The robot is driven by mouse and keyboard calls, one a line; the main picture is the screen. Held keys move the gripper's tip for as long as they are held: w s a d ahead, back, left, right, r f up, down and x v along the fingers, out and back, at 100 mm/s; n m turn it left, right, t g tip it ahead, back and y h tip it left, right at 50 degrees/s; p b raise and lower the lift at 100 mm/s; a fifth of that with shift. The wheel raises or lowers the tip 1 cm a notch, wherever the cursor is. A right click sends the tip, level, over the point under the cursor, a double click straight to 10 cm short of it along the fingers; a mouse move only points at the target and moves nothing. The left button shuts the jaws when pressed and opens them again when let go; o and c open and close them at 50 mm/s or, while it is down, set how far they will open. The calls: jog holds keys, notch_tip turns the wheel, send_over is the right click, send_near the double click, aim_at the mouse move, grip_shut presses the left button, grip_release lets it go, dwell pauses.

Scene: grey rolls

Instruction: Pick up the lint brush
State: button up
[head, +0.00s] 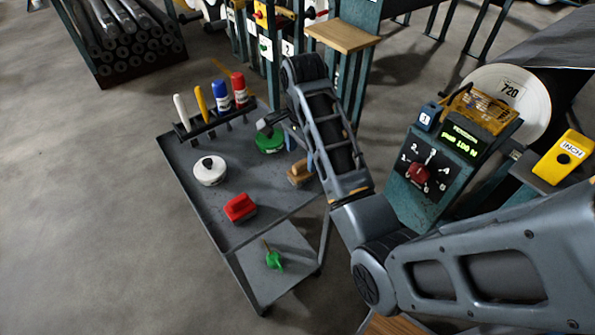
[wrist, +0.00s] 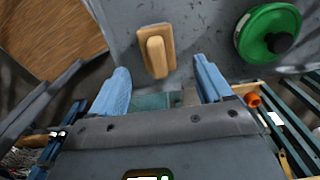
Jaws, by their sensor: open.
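A tan block with a raised grip along its top, which looks like the lint brush (head: 299,173), lies on the right side of the grey cart top. In the wrist view the lint brush (wrist: 156,50) is upper centre, just beyond and between the fingertips. My gripper (wrist: 160,72) is open and empty, with its two blue fingers apart on either side of the brush's line. In the head view my gripper (head: 311,158) is above the cart's right edge, close to the brush and partly hidden by my arm. The brush's underside is hidden.
A green item (head: 273,259) is on the lower shelf. A control panel (head: 430,170) stands right.

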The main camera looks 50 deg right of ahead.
aim_at(301, 163)
jog(key=f, duration=0.6)
jog(key=shift+a+f, duration=0.25)
jog(key=shift+c, duration=0.4)
jog(key=c, duration=1)
